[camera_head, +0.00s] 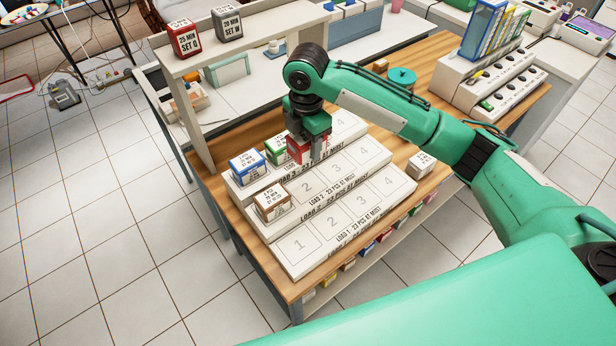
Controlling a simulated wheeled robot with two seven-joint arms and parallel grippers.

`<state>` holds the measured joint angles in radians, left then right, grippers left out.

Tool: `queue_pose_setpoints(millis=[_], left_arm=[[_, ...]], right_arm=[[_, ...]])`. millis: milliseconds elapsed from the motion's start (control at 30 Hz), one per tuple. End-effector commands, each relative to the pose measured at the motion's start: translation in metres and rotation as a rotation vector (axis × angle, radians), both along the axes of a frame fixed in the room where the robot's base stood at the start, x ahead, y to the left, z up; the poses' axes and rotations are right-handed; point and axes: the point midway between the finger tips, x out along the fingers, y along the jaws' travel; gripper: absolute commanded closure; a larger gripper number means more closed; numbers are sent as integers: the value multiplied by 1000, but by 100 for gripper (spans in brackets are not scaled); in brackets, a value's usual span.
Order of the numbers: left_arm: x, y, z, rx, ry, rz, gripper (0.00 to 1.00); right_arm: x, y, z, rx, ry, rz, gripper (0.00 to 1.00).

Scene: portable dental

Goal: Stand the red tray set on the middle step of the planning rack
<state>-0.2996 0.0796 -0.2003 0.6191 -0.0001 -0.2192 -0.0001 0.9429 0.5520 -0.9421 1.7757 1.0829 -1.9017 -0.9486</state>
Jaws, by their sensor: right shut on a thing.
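The red tray set (294,152) is a small red block with a white label, partly hidden by my right gripper. My right gripper (308,148) is shut on it from above, at the third place of the back step; I cannot tell whether the block touches the step. The planning rack (347,206) is white, with three steps and numbered places. Its middle step (338,170) has a brown block (272,202) on place 1; places 2, 3 and 4 look bare. My left gripper is not in view.
On the back step a blue block (247,167) and a green block (277,149) stand left of the red one. The front step (345,216) is empty. A pale block (421,163) stands right of the rack. A red box (184,38) and a grey box (227,23) stand on the shelf.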

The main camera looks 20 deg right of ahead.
Motion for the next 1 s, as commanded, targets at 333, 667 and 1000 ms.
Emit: queue_pose_setpoints(millis=[333,667,1000], left_arm=[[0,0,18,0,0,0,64],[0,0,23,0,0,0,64],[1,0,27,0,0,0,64]], right_arm=[[-1,0,-84,-1,2,0,79],[0,-1,-114,0,1,-1,79],[1,0,-145,1,-3,0,79]])
